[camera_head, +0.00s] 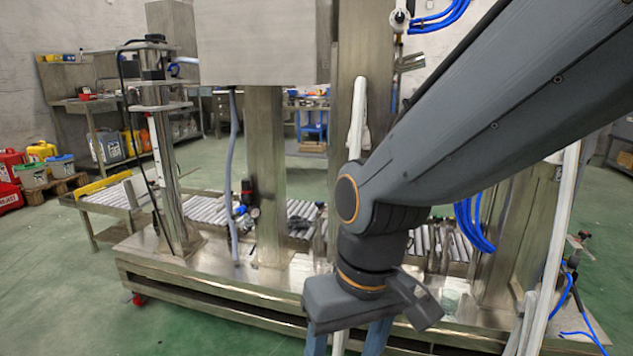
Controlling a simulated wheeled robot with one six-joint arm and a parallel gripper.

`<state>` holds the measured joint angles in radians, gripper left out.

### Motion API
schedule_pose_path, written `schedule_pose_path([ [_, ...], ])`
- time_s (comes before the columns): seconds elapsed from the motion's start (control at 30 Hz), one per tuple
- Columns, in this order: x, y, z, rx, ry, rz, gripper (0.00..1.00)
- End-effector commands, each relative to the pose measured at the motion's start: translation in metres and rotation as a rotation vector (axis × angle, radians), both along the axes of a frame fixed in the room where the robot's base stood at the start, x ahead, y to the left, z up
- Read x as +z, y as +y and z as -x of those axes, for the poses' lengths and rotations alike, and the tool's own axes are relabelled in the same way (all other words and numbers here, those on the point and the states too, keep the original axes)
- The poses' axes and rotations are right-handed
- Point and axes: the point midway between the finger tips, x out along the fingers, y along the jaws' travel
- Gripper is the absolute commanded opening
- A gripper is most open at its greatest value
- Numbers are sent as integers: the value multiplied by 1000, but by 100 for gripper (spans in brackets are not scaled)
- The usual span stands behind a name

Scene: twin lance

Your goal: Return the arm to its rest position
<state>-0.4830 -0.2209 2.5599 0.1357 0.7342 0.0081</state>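My grey arm comes in from the upper right and bends down at an orange-ringed joint. My gripper (346,344) hangs at the bottom centre, in front of the steel machine frame (225,278). Its two blue fingers point down and stand apart, with a white pipe showing behind the gap. The fingertips are cut off by the lower picture edge. I see nothing held between the visible parts of the fingers.
A roller conveyor (207,209) runs through the machine behind my arm. Steel columns (266,180), white pipes and blue hoses (472,222) stand close around it. Containers (32,174) sit on a pallet at left. Green floor (60,270) is clear at lower left.

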Motion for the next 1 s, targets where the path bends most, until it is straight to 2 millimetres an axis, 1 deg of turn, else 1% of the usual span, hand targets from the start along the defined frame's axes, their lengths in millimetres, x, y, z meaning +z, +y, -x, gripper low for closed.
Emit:
schedule_pose_path([
  [0.03,18,-7,1,-22,3,7,60],
  [0.1,31,-16,0,-47,3,14,60],
  [0.33,72,-48,-2,-131,9,40,60],
  [0.57,113,-81,0,-213,17,62,60],
  [0.8,155,-116,8,-296,30,83,60],
  [1.0,183,-142,15,-354,40,97,60],
])
